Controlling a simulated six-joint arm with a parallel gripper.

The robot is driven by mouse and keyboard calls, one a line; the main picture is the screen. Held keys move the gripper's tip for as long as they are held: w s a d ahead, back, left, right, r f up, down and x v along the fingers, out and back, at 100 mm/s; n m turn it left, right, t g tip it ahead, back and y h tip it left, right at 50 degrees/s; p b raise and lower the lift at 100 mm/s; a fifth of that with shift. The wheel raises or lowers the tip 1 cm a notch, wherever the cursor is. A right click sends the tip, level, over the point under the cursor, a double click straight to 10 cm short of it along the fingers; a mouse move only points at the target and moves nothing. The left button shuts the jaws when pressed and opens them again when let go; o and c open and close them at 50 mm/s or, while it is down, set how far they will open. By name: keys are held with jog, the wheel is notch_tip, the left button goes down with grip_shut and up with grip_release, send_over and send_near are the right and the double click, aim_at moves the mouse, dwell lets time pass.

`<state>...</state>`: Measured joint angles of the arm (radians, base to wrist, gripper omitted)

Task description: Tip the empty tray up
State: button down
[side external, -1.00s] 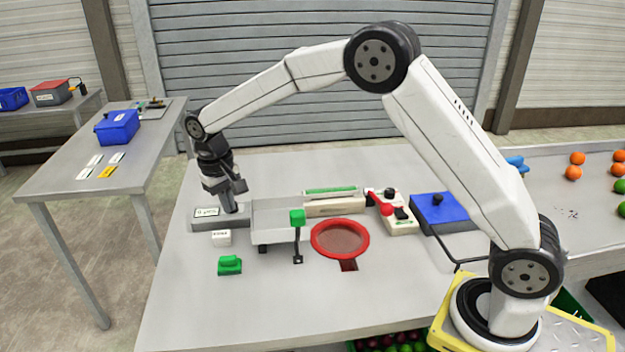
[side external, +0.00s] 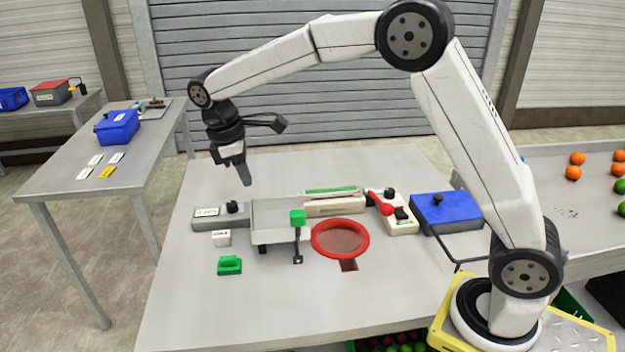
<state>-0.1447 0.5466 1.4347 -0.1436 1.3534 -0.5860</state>
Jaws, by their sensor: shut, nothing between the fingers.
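The tray (side external: 276,215) is a grey, flat-looking pan on a low stand in the middle left of the table. It sits about level, and nothing shows on it. A green block (side external: 298,216) on a dark lever is at its right front corner. My gripper (side external: 247,182) is shut and empty. It points down in the air above and behind the tray's left end, apart from it. A grey scale unit (side external: 208,213) with a small display and a black knob (side external: 233,207) stands directly left of the tray.
A red-rimmed round net (side external: 340,239) lies right of the tray. Behind it is a cream box with a green strip (side external: 334,203). A control box with a red lever (side external: 393,211) and a blue box (side external: 445,212) stand further right. A green piece (side external: 230,265) and a small white block (side external: 221,237) lie in front.

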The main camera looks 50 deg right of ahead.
dwell(0.5)
jog(key=s+d+f, duration=0.2)
jog(key=f, duration=0.3)
jog(key=s+d+f, duration=0.2)
jog(key=f, duration=0.2)
jog(key=shift+s+d+f, duration=0.3)
jog(key=shift+f, duration=0.05)
jog(key=shift+s, duration=0.1)
dwell(0.6)
jog(key=shift+s+d+r, duration=0.1)
jog(key=shift+s+d, duration=0.1)
jog(key=shift+d, duration=0.05)
